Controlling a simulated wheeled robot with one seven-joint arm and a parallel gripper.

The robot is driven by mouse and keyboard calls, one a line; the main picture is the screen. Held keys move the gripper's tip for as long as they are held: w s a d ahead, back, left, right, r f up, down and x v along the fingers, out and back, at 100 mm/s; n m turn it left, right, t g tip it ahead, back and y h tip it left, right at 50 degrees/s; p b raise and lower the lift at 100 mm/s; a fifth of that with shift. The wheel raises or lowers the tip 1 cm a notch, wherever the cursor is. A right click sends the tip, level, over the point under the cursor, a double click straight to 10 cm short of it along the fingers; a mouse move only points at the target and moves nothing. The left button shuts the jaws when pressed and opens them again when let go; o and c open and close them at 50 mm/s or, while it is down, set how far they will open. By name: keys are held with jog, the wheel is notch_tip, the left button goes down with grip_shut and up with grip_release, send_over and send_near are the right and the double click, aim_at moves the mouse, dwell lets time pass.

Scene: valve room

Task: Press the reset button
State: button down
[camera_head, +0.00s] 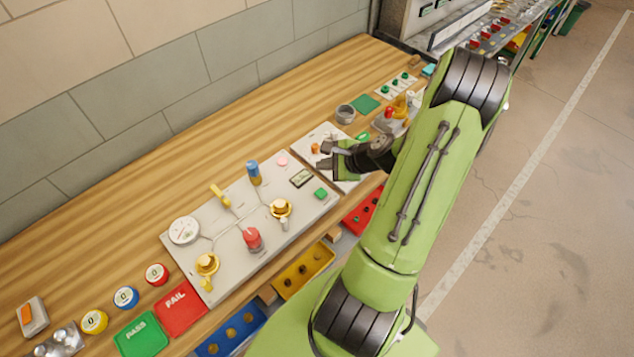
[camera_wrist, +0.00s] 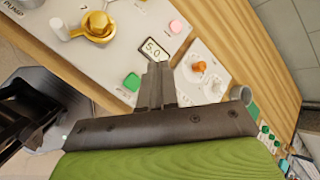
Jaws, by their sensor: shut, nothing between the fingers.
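My gripper (camera_head: 322,158) is shut and empty, above the small white panel beside the large grey-white panel (camera_head: 222,215). In the wrist view its fingertips (camera_wrist: 157,68) overlap the area just below the display (camera_wrist: 153,49), which reads about 5.0. A pink button (camera_head: 282,161) lies beyond the display, also in the wrist view (camera_wrist: 176,26). No reset label is legible, so I cannot tell which is the reset button.
The large panel also carries a blue-topped cylinder (camera_head: 254,173), a red knob (camera_head: 252,239), yellow valves (camera_head: 280,208) and a round gauge (camera_head: 184,231). An orange knob (camera_head: 315,148) is close to my gripper. Bare wood (camera_head: 130,230) lies along the wall.

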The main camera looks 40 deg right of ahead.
aim_at(324, 194)
jog(key=f+b, duration=0.7)
jog(key=f, duration=0.2)
jog(key=shift+a+b, duration=0.2)
jog(key=shift+b, duration=0.1)
dwell(1.8)
jog(key=shift+f+b, duration=0.3)
jog(key=shift+f, duration=0.1)
jog(key=shift+f+b, duration=0.35)
jog(key=shift+f, duration=0.15)
dwell(0.5)
jog(key=shift+r+p, duration=0.8)
jog(key=shift+r, duration=0.15)
jog(key=shift+r, duration=0.1)
